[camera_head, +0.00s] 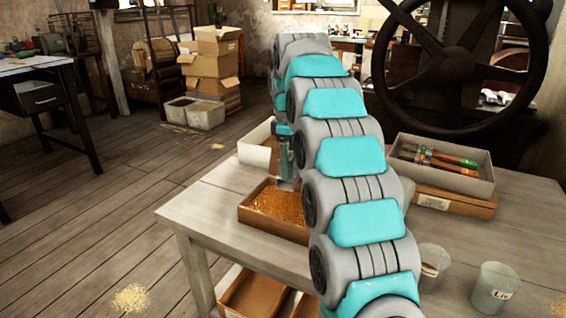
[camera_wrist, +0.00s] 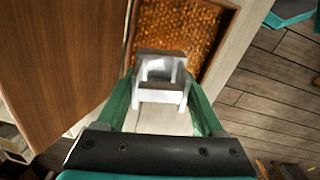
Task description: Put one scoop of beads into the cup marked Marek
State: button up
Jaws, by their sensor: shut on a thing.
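My gripper (camera_head: 285,160) is over the bead tray, pointing down. In the wrist view its two green fingers (camera_wrist: 160,92) are shut on a pale grey scoop (camera_wrist: 160,68). The scoop is at the near edge of the beads; I cannot tell whether it touches them or holds any. The orange-brown beads (camera_head: 279,205) lie in a brown wooden tray (camera_head: 262,223) on the table; they also show in the wrist view (camera_wrist: 180,28). One clear cup (camera_head: 495,288) is marked Liv. Another cup (camera_head: 433,262) is partly hidden by my arm, and I cannot read its mark.
A pale box (camera_head: 255,147) stands behind the bead tray. A grey tray (camera_head: 440,177) with brushes or tools sits on a brown box at the right. A large dark handwheel (camera_head: 458,62) stands behind. The table (camera_head: 197,202) is clear at its left corner.

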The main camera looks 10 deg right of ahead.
aim_at(287, 187)
jog(key=shift+s+a+f+t+h, duration=0.15)
jog(key=shift+s+f+t+h, duration=0.2)
jog(key=shift+f, duration=0.35)
jog(key=f+b, duration=0.1)
jog(key=f+t+b, duration=0.1)
jog(key=b, duration=0.1)
jog(key=s+f+t+h+b, duration=0.1)
jog(key=f+b, duration=0.1)
jog(key=shift+a, duration=0.3)
jog(key=shift+s+a+f+b, duration=0.2)
jog(key=shift+s+f, duration=0.1)
jog(key=shift+f, duration=0.35)
jog(key=shift+s+a+f+b, duration=0.15)
jog(key=shift+s+f, duration=0.15)
jog(key=shift+f, duration=0.35)
jog(key=shift+d+r, duration=0.1)
jog(key=shift+d, duration=0.05)
